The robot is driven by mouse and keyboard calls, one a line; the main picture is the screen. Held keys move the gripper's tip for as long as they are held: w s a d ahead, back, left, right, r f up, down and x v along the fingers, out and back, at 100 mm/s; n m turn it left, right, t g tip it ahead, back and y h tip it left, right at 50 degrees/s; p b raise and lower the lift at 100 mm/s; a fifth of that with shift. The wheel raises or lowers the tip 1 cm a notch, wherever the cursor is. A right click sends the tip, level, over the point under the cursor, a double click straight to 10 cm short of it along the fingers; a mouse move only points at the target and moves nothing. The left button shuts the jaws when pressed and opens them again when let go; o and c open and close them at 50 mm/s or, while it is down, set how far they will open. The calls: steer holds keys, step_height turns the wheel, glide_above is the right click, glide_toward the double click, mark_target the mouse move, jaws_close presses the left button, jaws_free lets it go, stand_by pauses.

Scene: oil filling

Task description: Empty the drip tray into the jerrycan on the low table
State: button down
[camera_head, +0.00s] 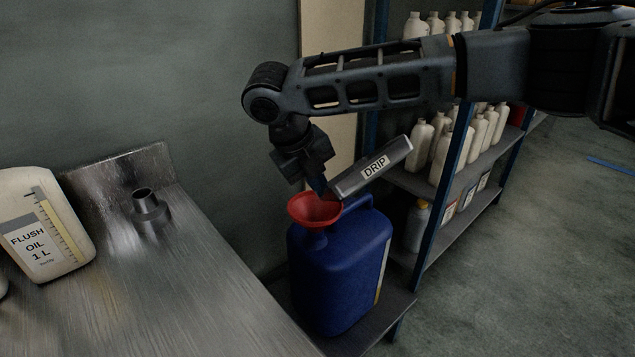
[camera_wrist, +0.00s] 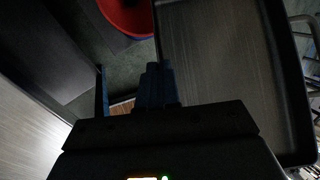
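The drip tray (camera_head: 372,170) is a grey, shallow tray with a "DRIP" label, held in the air and tilted, its lower end at the left by the funnel. My gripper (camera_head: 318,188) is above the funnel; in the wrist view its fingers (camera_wrist: 160,85) are together on the tray's side wall. The tray's dark inside (camera_wrist: 225,70) shows there; I cannot tell whether oil is in it. The blue jerrycan (camera_head: 335,270) stands upright on the low table (camera_head: 375,330), with a red funnel (camera_head: 314,208) in its mouth. The funnel also shows in the wrist view (camera_wrist: 130,14).
A metal bench (camera_head: 170,270) at the left bears a "FLUSH OIL 1 L" jug (camera_head: 42,225) and a small grey stepped cylinder (camera_head: 149,208). A blue-framed shelf (camera_head: 462,225) with several white bottles stands close behind the tray. The floor at the right is mostly clear.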

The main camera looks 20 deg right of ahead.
steer(key=shift+w+r, duration=0.15)
steer(key=shift+w+a+r+n+g+h+p, duration=0.15)
steer(key=shift+w+a+r+g+h+p, duration=0.2)
steer(key=shift+p, duration=0.3)
steer(key=shift+w+a+r+n+g+h+p, duration=0.1)
steer(key=shift+w+n+g+h+p, duration=0.05)
steer(key=shift+w+g+p, duration=0.4)
steer(key=shift+s, duration=0.15)
stand_by(0.7)
steer(key=shift+w+a+r+g+h+b, duration=0.1)
steer(key=shift+w+a+g+h+b, duration=0.2)
steer(key=shift+w+g, duration=0.15)
steer(key=shift+w+a+r+g+h+b, duration=0.1)
steer(key=shift+w+a+g+h+b, duration=0.15)
steer(key=shift+w+g, duration=0.2)
steer(key=shift+d+r, duration=0.1)
stand_by(1.9)
